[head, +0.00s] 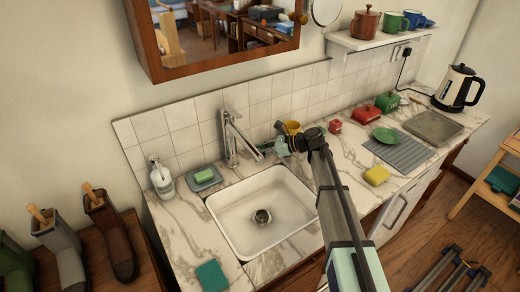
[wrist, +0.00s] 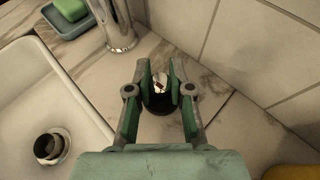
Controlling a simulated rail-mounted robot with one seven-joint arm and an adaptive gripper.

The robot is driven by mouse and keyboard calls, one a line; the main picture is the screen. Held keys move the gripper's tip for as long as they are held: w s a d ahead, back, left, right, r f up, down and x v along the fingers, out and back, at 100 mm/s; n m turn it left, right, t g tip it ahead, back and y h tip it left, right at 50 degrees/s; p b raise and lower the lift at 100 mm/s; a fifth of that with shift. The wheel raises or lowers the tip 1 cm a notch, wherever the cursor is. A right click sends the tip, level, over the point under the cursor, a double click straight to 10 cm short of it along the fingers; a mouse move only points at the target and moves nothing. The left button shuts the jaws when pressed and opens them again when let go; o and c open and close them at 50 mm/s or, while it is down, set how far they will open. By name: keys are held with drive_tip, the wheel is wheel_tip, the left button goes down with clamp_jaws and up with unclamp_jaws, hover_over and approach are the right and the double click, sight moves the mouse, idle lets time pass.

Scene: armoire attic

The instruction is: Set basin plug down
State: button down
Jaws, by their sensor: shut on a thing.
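The basin plug (wrist: 160,103) shows in the wrist view as a dark, round piece with a shiny metal part on top. My gripper (wrist: 158,82) is shut on it, one green finger on each side. It is over the marble counter between the basin and the tiled wall, right of the tap. I cannot tell whether the plug touches the counter. In the head view my gripper (head: 281,148) is small beside the tap, and the plug is not clearly visible. The white basin (head: 240,205) has its drain (head: 262,216) showing, also seen in the wrist view (wrist: 50,146).
The chrome tap (head: 232,140) stands close left of my gripper. A yellow cup (head: 292,127) is close behind it. A soap dish (head: 204,179), soap bottle (head: 161,178), yellow sponge (head: 376,175) and grey mat (head: 398,153) are on the counter. The front-left counter holds a teal cloth (head: 211,275).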

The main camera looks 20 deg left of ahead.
drive_tip(key=shift+f, duration=0.15)
drive_tip(key=c, duration=1)
unclamp_jaws()
drive_tip(key=shift+c, duration=0.2)
drive_tip(key=shift+r, duration=0.2)
drive_tip(key=b+v, duration=0.2)
drive_tip(key=v, duration=1)
drive_tip(key=shift+f, duration=0.1)
